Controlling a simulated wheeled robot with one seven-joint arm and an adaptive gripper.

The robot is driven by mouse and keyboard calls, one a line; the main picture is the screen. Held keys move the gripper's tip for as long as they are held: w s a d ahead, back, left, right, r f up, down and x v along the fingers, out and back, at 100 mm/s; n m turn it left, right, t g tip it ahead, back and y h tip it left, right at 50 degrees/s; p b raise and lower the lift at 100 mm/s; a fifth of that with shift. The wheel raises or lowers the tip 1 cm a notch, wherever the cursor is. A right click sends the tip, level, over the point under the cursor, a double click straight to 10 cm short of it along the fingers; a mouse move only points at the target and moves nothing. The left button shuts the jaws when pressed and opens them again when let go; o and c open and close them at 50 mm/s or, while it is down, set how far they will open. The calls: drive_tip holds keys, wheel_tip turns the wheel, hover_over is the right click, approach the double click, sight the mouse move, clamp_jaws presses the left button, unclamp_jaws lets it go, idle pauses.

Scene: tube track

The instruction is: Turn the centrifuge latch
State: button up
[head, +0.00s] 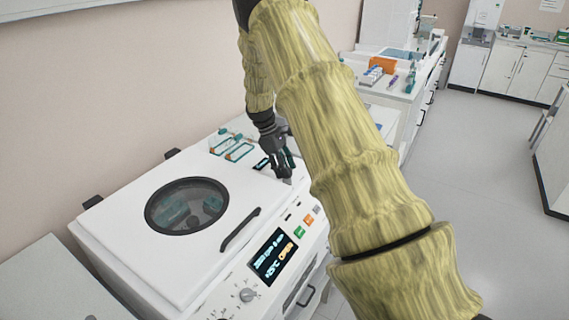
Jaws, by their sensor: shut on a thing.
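The white centrifuge (120,230) stands at the lower left in the head view, its lid down, with a round window (187,206) and a black bar handle (240,230). My gripper (286,177) points down at the right rear of the centrifuge's top. It is shut on a small grey piece at its fingertips, which looks like the centrifuge latch (287,182). The fingers and the small size hide most of the latch, so I cannot tell its angle. The front display (272,256) is lit and seems to read +25°C and OPEN.
A bench (400,97) with an orange box (382,65) is farther back. My yellow-sleeved arm covers the centrifuge's right side. Grey floor (460,200) is open at the right.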

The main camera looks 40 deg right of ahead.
drive_tip(key=m+y+p, duration=0.1)
drive_tip(key=m, duration=0.2)
drive_tip(key=shift+d+m, duration=0.15)
drive_tip(key=shift+m, duration=0.15)
drive_tip(key=shift+d+m+y+p, duration=0.1)
drive_tip(key=shift+m+y+p, duration=0.2)
drive_tip(key=shift+m+y, duration=0.95)
drive_tip(key=shift+m+h, duration=0.35)
drive_tip(key=shift+m, duration=0.3)
drive_tip(key=o, duration=1)
drive_tip(key=shift+w+f+g, duration=0.1)
drive_tip(key=shift+w+g, duration=0.05)
drive_tip(key=shift+g, duration=0.15)
drive_tip(key=shift+d, duration=0.1)
drive_tip(key=v, duration=1.2)
